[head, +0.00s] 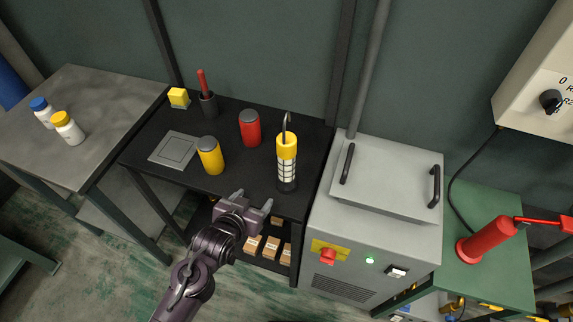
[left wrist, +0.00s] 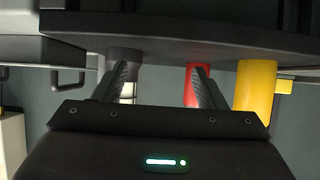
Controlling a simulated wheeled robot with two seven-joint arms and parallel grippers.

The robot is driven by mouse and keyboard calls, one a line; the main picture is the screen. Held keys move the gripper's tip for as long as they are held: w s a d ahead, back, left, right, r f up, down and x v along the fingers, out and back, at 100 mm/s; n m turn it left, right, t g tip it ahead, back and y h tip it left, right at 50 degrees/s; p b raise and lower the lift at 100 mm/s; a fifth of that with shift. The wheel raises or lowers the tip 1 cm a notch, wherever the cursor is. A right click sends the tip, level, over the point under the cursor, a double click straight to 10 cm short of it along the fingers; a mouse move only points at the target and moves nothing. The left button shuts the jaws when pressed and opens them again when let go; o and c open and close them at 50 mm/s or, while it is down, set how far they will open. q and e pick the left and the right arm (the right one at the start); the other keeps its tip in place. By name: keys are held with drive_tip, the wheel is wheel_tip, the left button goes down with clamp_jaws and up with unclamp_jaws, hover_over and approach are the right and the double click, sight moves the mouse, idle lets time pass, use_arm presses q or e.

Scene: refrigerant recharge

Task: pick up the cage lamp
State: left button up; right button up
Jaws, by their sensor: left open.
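The cage lamp (head: 287,165) stands upright on the black table (head: 225,115), with a yellow top, a pale caged body, a dark base and a hook above. My left gripper (head: 253,200) is open and empty at the table's front edge, to the lower left of the lamp and apart from it. In the left wrist view, which appears upside down, the open fingers (left wrist: 161,72) point toward the table. The lamp's lower part (left wrist: 127,90) shows there, partly hidden behind a finger. My right gripper is not in view.
A yellow can (head: 210,158) and a red can (head: 250,130) stand left of the lamp. A grey machine (head: 350,240) with a handled lid is close on its right. Behind the cans are a dark cup (head: 209,106) and a yellow block (head: 178,97). Boxes (head: 270,247) sit on the shelf below.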

sight(283, 169)
use_arm(q)
drive_tip(key=d+r+t+h, duration=0.1)
drive_tip(key=d+r, duration=0.1)
drive_tip(key=w+d+r+m+t+h, duration=0.1)
drive_tip(key=d+r+t+h, duration=0.1)
drive_tip(key=w+d+r+t+h, duration=0.1)
drive_tip(key=d+r, duration=0.1)
drive_tip(key=shift+w+d+r+m+t, duration=0.15)
drive_tip(key=shift+w+r+m+t, duration=0.15)
drive_tip(key=shift+r+t, duration=0.1)
drive_tip(key=x, duration=0.2)
drive_tip(key=p+x, duration=0.1)
drive_tip(key=x, duration=0.1)
drive_tip(key=p+x, duration=0.1)
drive_tip(key=x, duration=0.2)
drive_tip(key=shift+r, duration=0.35)
drive_tip(key=shift+w+f, duration=0.1)
drive_tip(key=shift+w, duration=0.15)
drive_tip(key=shift+c, duration=0.4)
drive_tip(key=c, duration=1.2)
